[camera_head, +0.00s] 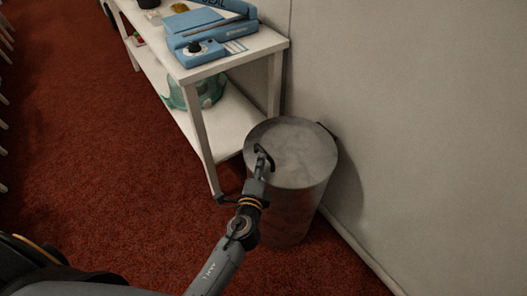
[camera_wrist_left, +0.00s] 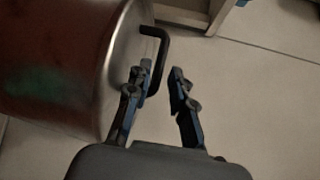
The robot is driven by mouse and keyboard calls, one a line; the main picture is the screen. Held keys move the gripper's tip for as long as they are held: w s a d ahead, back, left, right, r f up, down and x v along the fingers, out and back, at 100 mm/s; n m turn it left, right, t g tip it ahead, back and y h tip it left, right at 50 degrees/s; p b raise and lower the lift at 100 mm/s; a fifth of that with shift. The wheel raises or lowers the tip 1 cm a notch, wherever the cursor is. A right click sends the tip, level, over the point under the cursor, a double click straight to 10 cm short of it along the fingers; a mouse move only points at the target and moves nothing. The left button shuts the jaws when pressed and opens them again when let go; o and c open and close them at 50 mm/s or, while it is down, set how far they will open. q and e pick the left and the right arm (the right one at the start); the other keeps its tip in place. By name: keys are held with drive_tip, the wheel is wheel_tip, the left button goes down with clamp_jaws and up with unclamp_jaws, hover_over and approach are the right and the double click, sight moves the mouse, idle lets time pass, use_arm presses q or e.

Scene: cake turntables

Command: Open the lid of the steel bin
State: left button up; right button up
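The steel bin (camera_head: 290,212) is a grey cylinder on the red carpet against the wall. Its flat round lid (camera_head: 305,145) lies level on top and looks closed. A black bracket handle (camera_wrist_left: 162,52) shows at the bin's edge in the left wrist view, against the bin (camera_wrist_left: 125,40). My left gripper (camera_wrist_left: 158,82) is open there, fingers apart. The handle's lower end reaches the left finger and is partly hidden by it; I cannot tell whether they touch. In the head view my left gripper (camera_head: 262,160) is at the lid's left edge. My right gripper is out of view.
A white shelf table (camera_head: 262,42) stands just behind and left of the bin, with a blue device (camera_head: 203,52) on top and a teal object (camera_head: 205,90) below. The wall (camera_head: 420,130) closes off the right side. Open red carpet (camera_head: 90,140) lies at left.

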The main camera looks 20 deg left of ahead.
sight(264, 151)
use_arm(q)
drive_tip(key=x, duration=0.5)
drive_tip(key=shift+w, duration=0.35)
clamp_jaws()
